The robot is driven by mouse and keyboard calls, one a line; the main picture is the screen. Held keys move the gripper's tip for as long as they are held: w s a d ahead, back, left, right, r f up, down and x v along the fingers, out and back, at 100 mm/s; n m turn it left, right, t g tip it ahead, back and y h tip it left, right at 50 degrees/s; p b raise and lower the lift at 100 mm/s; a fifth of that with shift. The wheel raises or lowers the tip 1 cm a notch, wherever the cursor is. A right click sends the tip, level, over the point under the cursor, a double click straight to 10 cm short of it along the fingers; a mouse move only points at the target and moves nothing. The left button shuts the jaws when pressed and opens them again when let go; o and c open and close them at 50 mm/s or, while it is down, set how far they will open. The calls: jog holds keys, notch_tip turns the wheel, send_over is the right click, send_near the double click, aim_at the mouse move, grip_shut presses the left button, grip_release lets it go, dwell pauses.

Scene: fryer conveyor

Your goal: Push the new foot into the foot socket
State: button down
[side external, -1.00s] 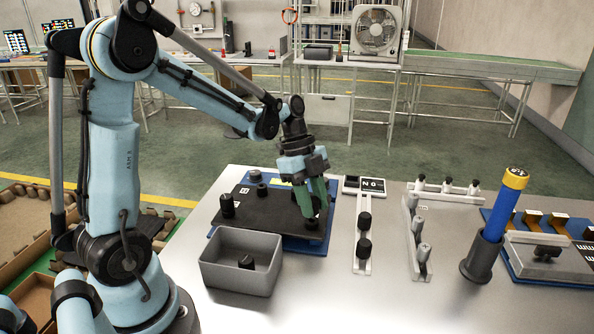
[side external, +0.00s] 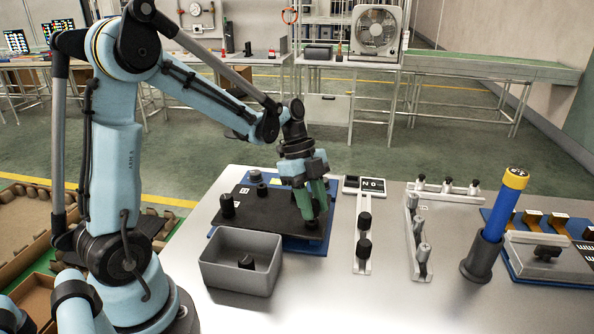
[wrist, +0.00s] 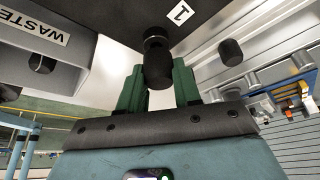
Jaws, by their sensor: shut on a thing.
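My gripper (side external: 312,214) points down at the front right corner of a dark plate (side external: 272,208), which lies on a blue board (side external: 318,243). Its green fingers are shut on a black foot (wrist: 157,68), which shows between them in the wrist view. The foot is at the plate's corner by the label "1" (wrist: 180,13). A darker round part (wrist: 155,36) shows between foot and plate. The socket is hidden, so I cannot tell how deep the foot sits.
A grey bin (side external: 225,268) marked WASTE in the wrist view, with a black foot (side external: 246,261) inside, stands in front. A rail with black feet (side external: 364,249) stands to the right. Beyond are metal racks (side external: 412,245) and a blue, yellow-topped tool (side external: 497,212) in a holder.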

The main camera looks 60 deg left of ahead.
jog(key=shift+f, duration=0.55)
jog(key=c, duration=0.7)
grip_release()
jog(key=v, duration=0.6)
dwell(0.3)
